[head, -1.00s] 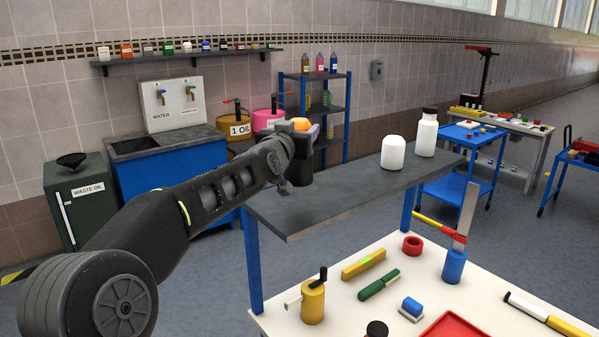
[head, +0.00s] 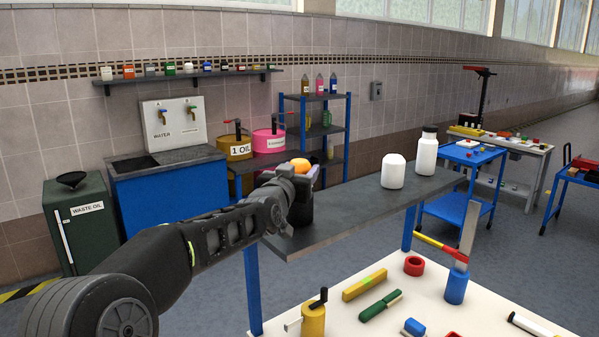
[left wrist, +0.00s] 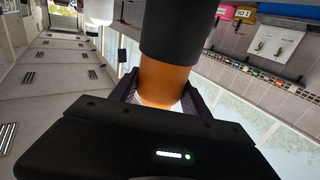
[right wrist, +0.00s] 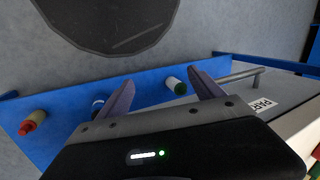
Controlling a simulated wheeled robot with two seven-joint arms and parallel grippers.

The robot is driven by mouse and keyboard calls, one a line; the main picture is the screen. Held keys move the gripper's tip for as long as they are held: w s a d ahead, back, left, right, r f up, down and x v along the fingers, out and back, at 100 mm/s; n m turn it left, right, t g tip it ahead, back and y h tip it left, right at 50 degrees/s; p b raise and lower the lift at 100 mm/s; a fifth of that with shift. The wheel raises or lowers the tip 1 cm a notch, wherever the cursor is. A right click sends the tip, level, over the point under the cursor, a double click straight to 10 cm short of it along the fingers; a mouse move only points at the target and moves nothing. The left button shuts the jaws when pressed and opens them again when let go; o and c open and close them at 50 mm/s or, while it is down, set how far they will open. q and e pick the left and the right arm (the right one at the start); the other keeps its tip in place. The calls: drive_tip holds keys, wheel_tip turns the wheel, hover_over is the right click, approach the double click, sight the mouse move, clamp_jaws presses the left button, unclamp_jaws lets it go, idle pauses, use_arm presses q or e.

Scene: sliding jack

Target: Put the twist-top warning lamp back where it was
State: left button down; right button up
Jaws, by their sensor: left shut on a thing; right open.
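The warning lamp has an orange top (head: 301,165) and a black base (head: 300,208). My left gripper (head: 304,178) is shut on the lamp and holds it upright at the left end of the grey raised shelf (head: 345,220). Whether the base touches the shelf cannot be told. In the left wrist view the orange part (left wrist: 162,84) is between the fingers, and the black base fills the top middle. My right gripper (right wrist: 158,88) shows only in its own wrist view, open and with nothing between its fingers.
A white jar (head: 392,171) and a white bottle with a dark cap (head: 427,153) stand farther right on the raised shelf. The white tabletop (head: 370,325) below holds a yellow can (head: 313,318), a green tool (head: 381,305) and other parts. The shelf between lamp and jar is clear.

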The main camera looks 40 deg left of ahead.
use_arm(q)
drive_tip(key=c, duration=1)
unclamp_jaws()
drive_tip(key=shift+f, duration=0.2)
drive_tip(key=o, duration=0.5)
drive_tip(key=shift+r, duration=0.1)
drive_tip(key=shift+r, duration=0.1)
drive_tip(key=shift+s, duration=0.15)
drive_tip(key=b+v, duration=0.4)
drive_tip(key=v, duration=0.7)
drive_tip(key=shift+s+d, duration=0.1)
drive_tip(key=shift+s, duration=0.25)
